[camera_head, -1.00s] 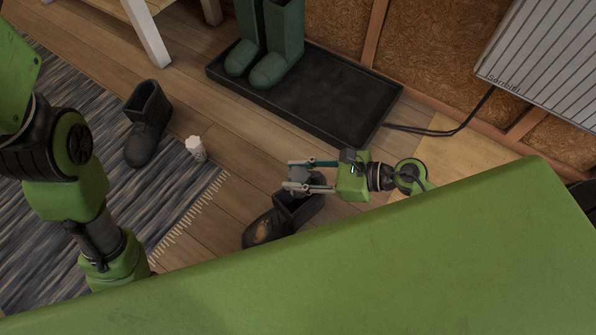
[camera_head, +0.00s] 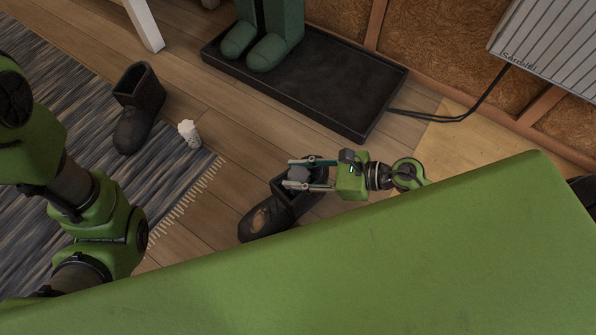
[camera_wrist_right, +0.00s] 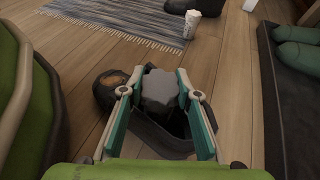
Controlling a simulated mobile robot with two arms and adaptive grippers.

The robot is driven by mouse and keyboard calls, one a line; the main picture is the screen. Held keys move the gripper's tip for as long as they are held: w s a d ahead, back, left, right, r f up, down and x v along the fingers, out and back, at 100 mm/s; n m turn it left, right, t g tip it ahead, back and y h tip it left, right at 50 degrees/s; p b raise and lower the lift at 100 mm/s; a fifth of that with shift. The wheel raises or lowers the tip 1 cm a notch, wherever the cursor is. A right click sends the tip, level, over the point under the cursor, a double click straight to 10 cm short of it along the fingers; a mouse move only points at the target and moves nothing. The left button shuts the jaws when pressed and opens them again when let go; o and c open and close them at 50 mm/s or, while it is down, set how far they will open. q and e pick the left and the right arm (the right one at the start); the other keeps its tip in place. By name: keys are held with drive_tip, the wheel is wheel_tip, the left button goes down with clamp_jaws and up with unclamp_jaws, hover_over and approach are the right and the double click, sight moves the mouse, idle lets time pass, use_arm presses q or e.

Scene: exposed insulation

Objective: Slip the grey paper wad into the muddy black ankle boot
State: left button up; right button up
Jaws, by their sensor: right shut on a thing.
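A black ankle boot with a brown muddy patch on its toe (camera_head: 262,218) stands on the wooden floor in front of my base. My right gripper (camera_head: 291,174) is over this boot's opening, shut on the grey paper wad (camera_head: 299,173). In the right wrist view the wad (camera_wrist_right: 158,90) sits between the two fingers, with the dark boot opening (camera_wrist_right: 178,125) around and below it. I cannot tell how far the wad is inside the boot. My left arm shows at the left; its gripper is out of view.
Another dark boot (camera_head: 138,110) stands on the striped rug (camera_head: 60,90), with a white crumpled object (camera_head: 189,133) beside it. Green boots (camera_head: 270,45) stand on a black tray (camera_head: 310,90). A heater (camera_head: 560,45) with a cable is at the right.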

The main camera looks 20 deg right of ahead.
drive_tip(key=o, duration=0.9)
drive_tip(key=shift+d, duration=0.1)
drive_tip(key=v, duration=1.2)
